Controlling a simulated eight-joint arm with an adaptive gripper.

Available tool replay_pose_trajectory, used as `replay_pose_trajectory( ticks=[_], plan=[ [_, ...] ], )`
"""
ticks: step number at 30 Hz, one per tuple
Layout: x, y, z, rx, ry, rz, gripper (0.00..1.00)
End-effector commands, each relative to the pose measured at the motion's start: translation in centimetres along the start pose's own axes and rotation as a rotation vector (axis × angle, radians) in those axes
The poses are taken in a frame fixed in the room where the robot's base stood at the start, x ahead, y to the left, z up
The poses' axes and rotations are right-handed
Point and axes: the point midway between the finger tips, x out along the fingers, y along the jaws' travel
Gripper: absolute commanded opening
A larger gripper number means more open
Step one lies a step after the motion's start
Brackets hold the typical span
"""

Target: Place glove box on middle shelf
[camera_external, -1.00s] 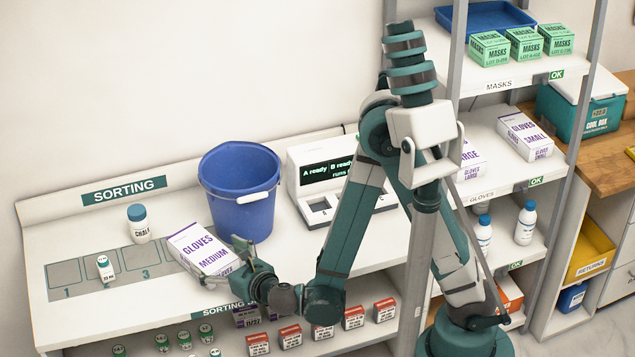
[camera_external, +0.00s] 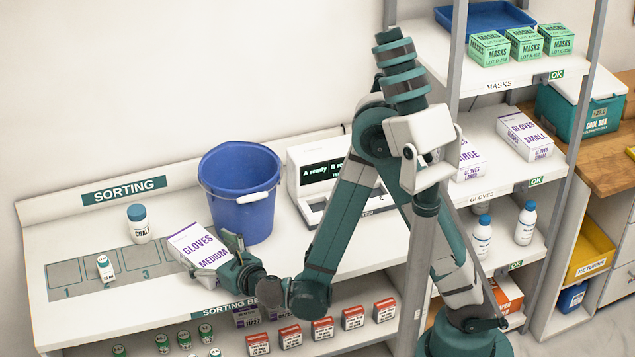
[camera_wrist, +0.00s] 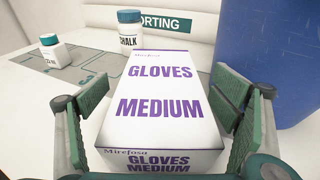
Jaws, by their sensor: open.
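The white glove box with purple "GLOVES MEDIUM" lettering (camera_external: 196,246) lies on the sorting bench, left of the blue bucket. My gripper (camera_external: 226,258) is at the box's near end. In the wrist view the box (camera_wrist: 163,95) lies between the two open green finger pads, one on each side, with a gap on the left; contact on the right is unclear. The middle shelf (camera_external: 485,188), labelled "GLOVES", is on the rack at right. It holds a "GLOVES LARGE" box (camera_external: 470,160), partly hidden by my arm, and a "GLOVES SMALL" box (camera_external: 525,136).
The blue bucket (camera_external: 240,185) stands close right of the glove box. A chalk bottle (camera_external: 139,223) and a small white bottle (camera_external: 105,268) stand at left. The top shelf holds mask boxes (camera_external: 525,43); the shelf below holds white bottles (camera_external: 525,222). Between the two glove boxes is some room.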

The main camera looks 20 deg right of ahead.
Motion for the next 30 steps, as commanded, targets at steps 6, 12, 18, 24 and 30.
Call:
replay_pose_trajectory(
  ticks=[6,12,18,24,30],
  plan=[
    [-0.03,-0.01,0.01,0.0,0.0,0.0,0.87],
    [-0.04,-0.01,0.01,0.0,0.0,0.0,0.87],
    [-0.04,-0.01,0.01,0.0,0.0,0.0,0.66],
    [-0.04,-0.02,0.02,0.0,0.0,0.0,0.48],
    [-0.04,-0.02,0.05,0.0,0.0,0.0,0.48]
  ],
)
